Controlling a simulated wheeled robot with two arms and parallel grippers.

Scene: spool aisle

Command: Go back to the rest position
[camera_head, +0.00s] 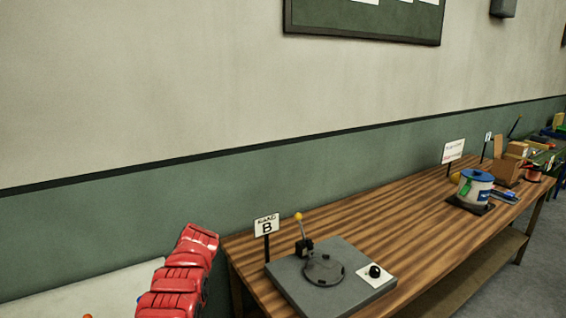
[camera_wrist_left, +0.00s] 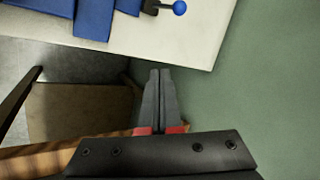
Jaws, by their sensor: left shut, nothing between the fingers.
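My left gripper (camera_wrist_left: 158,95) shows in the left wrist view with its two dark fingers together and nothing between them. It hangs near the green wall, between the wooden bench's end (camera_wrist_left: 35,158) and a white surface (camera_wrist_left: 205,40). In the head view a red arm segment of mine rises at the lower left, beside the near end of the wooden bench (camera_head: 400,228); the gripper itself is not visible there. My right gripper is in neither view.
Farther along stand a blue-and-white spool (camera_head: 474,186) and a cardboard box (camera_head: 505,168). A white table (camera_head: 80,290) with blue items is at the left.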

